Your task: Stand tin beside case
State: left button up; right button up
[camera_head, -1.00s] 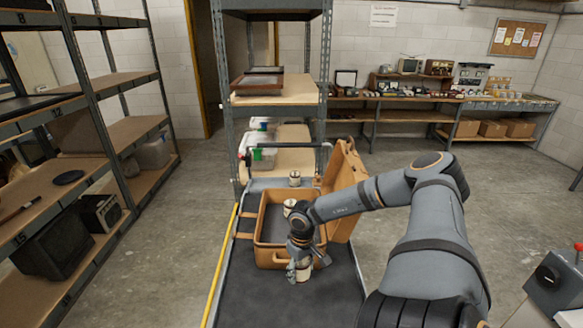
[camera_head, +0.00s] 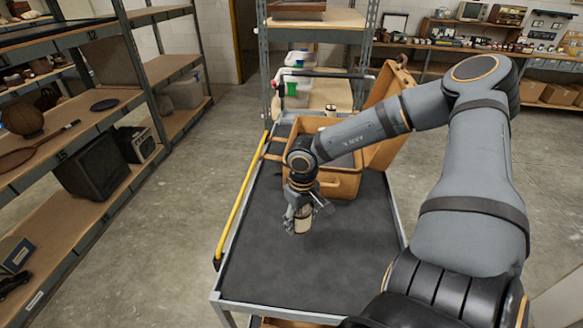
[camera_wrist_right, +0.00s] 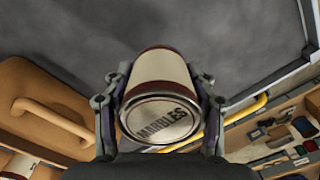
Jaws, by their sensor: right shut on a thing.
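The tin (camera_head: 303,220) is a cream can with dark red bands; its lid (camera_wrist_right: 164,118) reads MARBLES in the right wrist view. My right gripper (camera_head: 300,212) is shut around its sides, one finger on each side. The tin is just in front of the case, apart from it, over the trolley's dark mat. I cannot tell whether it touches the mat. The open tan case (camera_head: 345,186) stands on the trolley with its lid (camera_head: 388,118) raised at the right; my arm hides much of its inside. The case's handle side (camera_wrist_right: 45,115) shows in the wrist view. My left gripper is not in view.
The trolley's dark mat (camera_head: 310,270) is bare in front of the case. A yellow bar (camera_head: 242,200) runs along its left edge. Another tin (camera_head: 331,109) stands behind the case. Loaded shelves (camera_head: 110,120) stand at the left, and a rack behind the trolley.

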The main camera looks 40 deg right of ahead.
aim_at(291, 246)
jog(key=f+b, duration=0.1)
jog(key=a+f+b, duration=0.1)
jog(key=b, duration=0.1)
jog(key=a+f+b, duration=0.1)
jog(key=shift+w+f+b, duration=0.15)
jog(key=shift+w+b, duration=0.1)
jog(key=shift+b, duration=0.05)
jog(key=shift+a+f+b, duration=0.1)
jog(key=shift+a+b, duration=0.1)
jog(key=shift+b, duration=0.1)
jog(key=shift+w+a, duration=0.1)
jog(key=shift+a, duration=0.1)
notch_tip(291, 246, down, 3)
jog(key=shift+a+r, duration=0.15)
jog(key=shift+r, duration=0.05)
jog(key=shift+f, duration=0.4)
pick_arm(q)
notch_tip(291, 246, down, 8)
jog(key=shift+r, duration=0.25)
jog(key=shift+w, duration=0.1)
